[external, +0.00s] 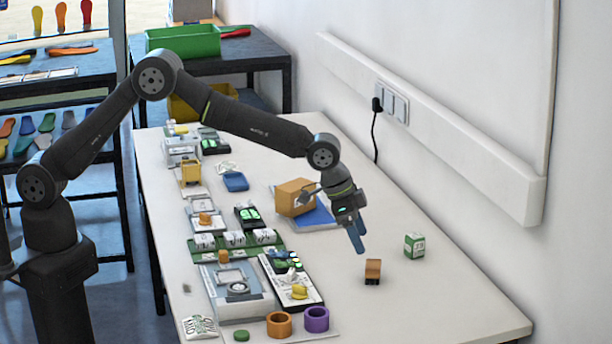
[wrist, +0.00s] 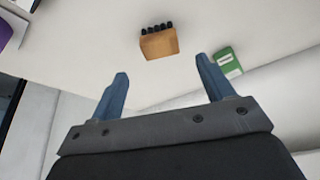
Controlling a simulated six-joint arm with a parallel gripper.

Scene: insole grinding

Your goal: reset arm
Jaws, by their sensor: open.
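My arm reaches from the left over the white table (external: 440,310) in the external view. My gripper (external: 358,243) hangs with its blue fingers pointing down, above the table and left of a small orange-brown block (external: 373,268) with a dark underside. In the wrist view my gripper (wrist: 165,90) shows two blue fingers spread apart with nothing between them. The same orange-brown block (wrist: 159,45) lies ahead of the fingertips, apart from them, with a row of black pegs along one side.
A green and white box (external: 414,245) stands near the block; it also shows in the wrist view (wrist: 228,63). Orange (external: 279,324) and purple (external: 316,319) rings, trays and a cardboard box (external: 296,197) fill the table's left and middle. The front right is clear. A wall stands at right.

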